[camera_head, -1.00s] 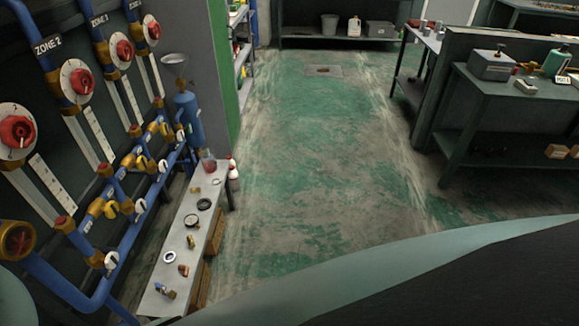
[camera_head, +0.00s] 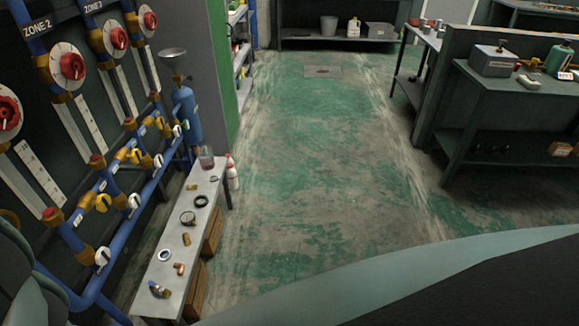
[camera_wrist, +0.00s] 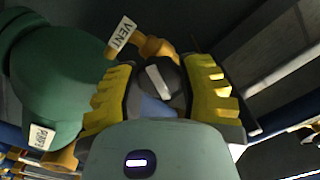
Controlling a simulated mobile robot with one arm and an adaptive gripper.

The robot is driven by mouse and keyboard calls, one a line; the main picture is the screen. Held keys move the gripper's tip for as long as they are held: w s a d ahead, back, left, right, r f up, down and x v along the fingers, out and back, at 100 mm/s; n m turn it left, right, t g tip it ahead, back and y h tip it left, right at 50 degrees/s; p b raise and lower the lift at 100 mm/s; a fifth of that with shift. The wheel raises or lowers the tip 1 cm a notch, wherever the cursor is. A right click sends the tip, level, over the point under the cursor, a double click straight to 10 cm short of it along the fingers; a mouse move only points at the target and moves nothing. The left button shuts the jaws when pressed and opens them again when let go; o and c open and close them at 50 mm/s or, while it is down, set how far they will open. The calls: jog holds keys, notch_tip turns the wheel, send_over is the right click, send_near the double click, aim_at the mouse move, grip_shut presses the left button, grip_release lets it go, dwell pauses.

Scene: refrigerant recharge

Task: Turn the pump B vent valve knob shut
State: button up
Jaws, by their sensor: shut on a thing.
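In the wrist view, a dark round knob (camera_wrist: 177,80) with a white bar mark sits between the two yellow-padded fingers of my gripper (camera_wrist: 160,72). My gripper is shut on this knob from both sides. A white tag reading VENT (camera_wrist: 121,36) hangs just above it, beside a brass fitting (camera_wrist: 157,46). A green rounded pump body (camera_wrist: 52,85) stands to the left, with a small white label (camera_wrist: 41,137) too blurred to read surely. The lower part of the knob's mount is hidden by my gripper. In the head view, neither the knob nor my gripper can be made out.
In the head view, a wall panel with red knobs (camera_head: 72,65) and blue pipes (camera_head: 117,240) runs along the left. A low bench (camera_head: 176,270) with small parts stands before it. The green floor (camera_head: 300,170) is clear. A dark workbench (camera_head: 500,95) stands right.

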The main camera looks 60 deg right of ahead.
jog(key=m+b, duration=0.5)
jog(key=b, duration=0.1)
jog(key=shift+w+d+f+m, duration=0.2)
jog(key=shift+d+f+m, duration=0.05)
jog(key=shift+m, duration=0.15)
jog(key=m+b, duration=0.4)
jog(key=shift+s+a+r+m+b, duration=0.1)
jog(key=shift+m+b, duration=0.7)
jog(key=shift+m, duration=0.3)
jog(key=o, duration=1.2)
jog(key=shift+s, duration=0.1)
